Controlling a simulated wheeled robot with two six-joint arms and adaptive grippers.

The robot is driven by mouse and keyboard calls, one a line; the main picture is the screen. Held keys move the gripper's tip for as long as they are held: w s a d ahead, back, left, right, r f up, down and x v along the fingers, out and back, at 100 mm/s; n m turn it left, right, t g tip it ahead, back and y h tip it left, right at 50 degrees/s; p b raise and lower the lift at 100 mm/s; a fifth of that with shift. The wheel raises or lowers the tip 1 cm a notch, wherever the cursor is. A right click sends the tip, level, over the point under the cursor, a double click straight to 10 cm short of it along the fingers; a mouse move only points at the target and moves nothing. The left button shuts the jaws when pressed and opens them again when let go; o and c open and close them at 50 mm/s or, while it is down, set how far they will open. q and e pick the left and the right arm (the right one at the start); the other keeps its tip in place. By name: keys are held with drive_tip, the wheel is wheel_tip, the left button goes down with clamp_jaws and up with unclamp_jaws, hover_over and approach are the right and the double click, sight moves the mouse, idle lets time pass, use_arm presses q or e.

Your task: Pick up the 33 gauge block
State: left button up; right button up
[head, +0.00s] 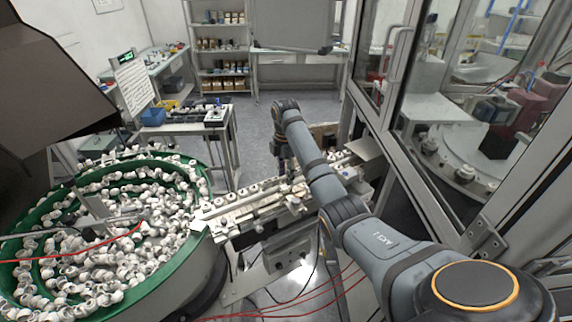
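My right arm reaches in from the lower right and its wrist bends down over the far part of the feed track (250,200). My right gripper (283,165) is small and dark there, partly hidden by my own arm, so its fingers and anything between them cannot be made out. I cannot pick out a block marked 33 in this view. Small dark and pale items (213,114) lie on the bench (185,128) behind the track, too small to identify. My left gripper is not in view.
A round green-rimmed bowl feeder (190,275) full of white caps fills the lower left. A blue bin (152,117) stands on the bench. Shelves (222,55) stand at the back. A glazed machine frame (405,150) closes off the right. Red cables (300,300) hang low in front.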

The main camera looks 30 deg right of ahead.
sight(285, 186)
drive_tip(key=f, duration=0.1)
drive_tip(key=a+f, duration=0.1)
drive_tip(key=shift+a+f, duration=0.1)
drive_tip(key=shift+f, duration=0.25)
drive_tip(key=shift+s+f, duration=0.2)
drive_tip(key=shift+f, duration=0.05)
drive_tip(key=shift+s+d+f+b, duration=0.1)
drive_tip(key=shift+d+f+b, duration=0.2)
drive_tip(key=shift+d+f, duration=0.3)
drive_tip(key=shift+f, duration=0.1)
drive_tip(key=shift+a, duration=0.45)
drive_tip(key=shift+c, duration=2.9)
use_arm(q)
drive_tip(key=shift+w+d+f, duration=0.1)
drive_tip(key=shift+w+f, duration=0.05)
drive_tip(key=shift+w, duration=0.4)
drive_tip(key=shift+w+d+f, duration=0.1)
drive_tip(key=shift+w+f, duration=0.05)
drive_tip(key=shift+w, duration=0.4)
use_arm(e)
drive_tip(key=shift+c, duration=0.5)
